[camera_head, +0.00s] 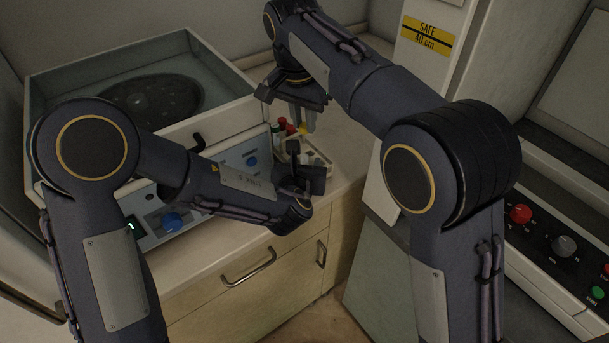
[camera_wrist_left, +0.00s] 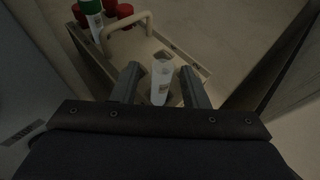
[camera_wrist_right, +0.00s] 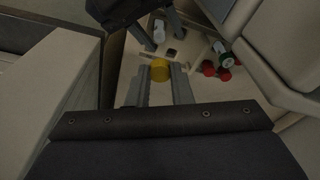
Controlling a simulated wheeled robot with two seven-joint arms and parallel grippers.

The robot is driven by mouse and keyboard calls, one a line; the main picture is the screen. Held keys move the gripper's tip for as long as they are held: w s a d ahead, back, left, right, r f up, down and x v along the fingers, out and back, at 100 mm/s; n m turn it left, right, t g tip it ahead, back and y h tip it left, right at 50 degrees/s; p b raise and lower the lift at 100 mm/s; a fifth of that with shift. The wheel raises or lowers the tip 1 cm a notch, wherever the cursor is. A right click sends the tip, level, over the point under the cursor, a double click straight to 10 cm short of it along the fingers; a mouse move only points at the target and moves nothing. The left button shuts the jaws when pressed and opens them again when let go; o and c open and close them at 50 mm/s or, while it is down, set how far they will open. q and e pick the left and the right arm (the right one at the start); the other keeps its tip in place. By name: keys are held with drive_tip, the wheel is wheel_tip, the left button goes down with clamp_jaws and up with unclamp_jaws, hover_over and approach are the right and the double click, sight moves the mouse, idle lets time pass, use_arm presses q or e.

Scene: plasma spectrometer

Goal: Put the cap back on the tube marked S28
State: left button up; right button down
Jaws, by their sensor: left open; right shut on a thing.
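An uncapped, pale tube (camera_wrist_left: 162,82) stands in a hole of the white rack (camera_wrist_left: 185,52), between the two fingers of my left gripper (camera_wrist_left: 160,88), which is open around it. The tube also shows in the right wrist view (camera_wrist_right: 159,32). I cannot read a mark on it. My right gripper (camera_wrist_right: 159,82) is shut on a yellow cap (camera_wrist_right: 160,70), held at its fingertips above the rack and apart from the tube.
Several red-capped tubes (camera_wrist_right: 208,68) and a green-capped tube (camera_wrist_right: 227,60) are at the rack's other side. The rack has a raised handle (camera_wrist_left: 125,30). A centrifuge-like machine (camera_head: 120,100) stands left of the rack; a tall white panel (camera_head: 430,60) stands to the right.

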use_arm(q)
drive_tip(key=shift+c, duration=0.2)
clamp_jaws()
use_arm(e)
drive_tip(key=shift+f, duration=0.1)
drive_tip(key=shift+n, duration=0.3)
drive_tip(key=shift+s+f, duration=0.1)
drive_tip(key=shift+f, duration=2.25)
drive_tip(key=shift+f, duration=0.9)
drive_tip(key=shift+f, duration=0.6)
